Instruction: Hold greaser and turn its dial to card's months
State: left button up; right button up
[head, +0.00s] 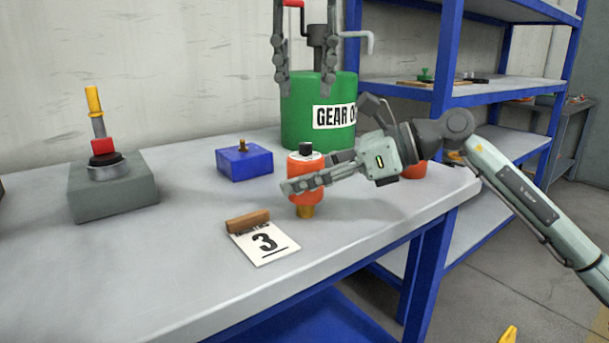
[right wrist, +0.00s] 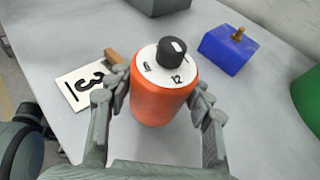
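The greaser (head: 306,168) is an orange cylinder with a brass tip below, upright at the table's middle. In the right wrist view the greaser (right wrist: 160,100) has a white top face with a black dial knob (right wrist: 172,50) bearing a white mark. A 12 is legible on the face; other print is too small or hidden. The card (head: 264,243) reads 3. My left gripper (head: 306,88) is open and empty, pointing down before the green can.
The green gear oil can (head: 300,125) stands behind the greaser. A blue block (head: 244,163) with a brass stud is left of it. A grey block (head: 112,187) with a lever stands far left. A wooden holder (head: 248,221) backs the card. Blue shelving stands right.

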jog(key=c, duration=0.8)
jog(key=shift+o, duration=0.2)
dwell(0.3)
